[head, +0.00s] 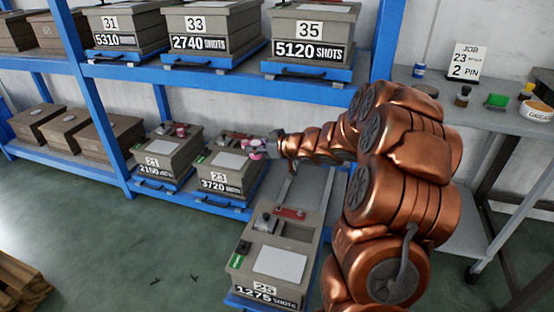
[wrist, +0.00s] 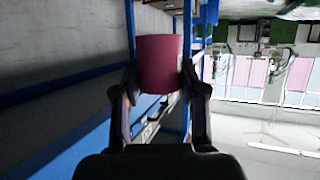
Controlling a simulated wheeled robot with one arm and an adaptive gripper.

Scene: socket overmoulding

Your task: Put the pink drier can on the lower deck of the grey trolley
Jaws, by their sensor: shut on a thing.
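My gripper (head: 264,147) is shut on the pink drier can (head: 257,155), above the mould boxes at the lower shelf of the blue rack. In the wrist view the can (wrist: 160,62) sits between the two fingertips, its near end plain and dark pink. The grey trolley stands at the right of the head view, with an upper deck (head: 440,90) and a lower deck (head: 462,222). My arm hides part of the lower deck; its visible part looks bare. The can is well to the left of the trolley.
The blue rack (head: 225,78) holds several numbered mould boxes. Box 25 (head: 278,262) sits on a blue tray pulled out toward me. The trolley's upper deck carries a job sign (head: 467,62), a grease tub (head: 536,110) and small containers. A pallet (head: 18,285) lies at lower left.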

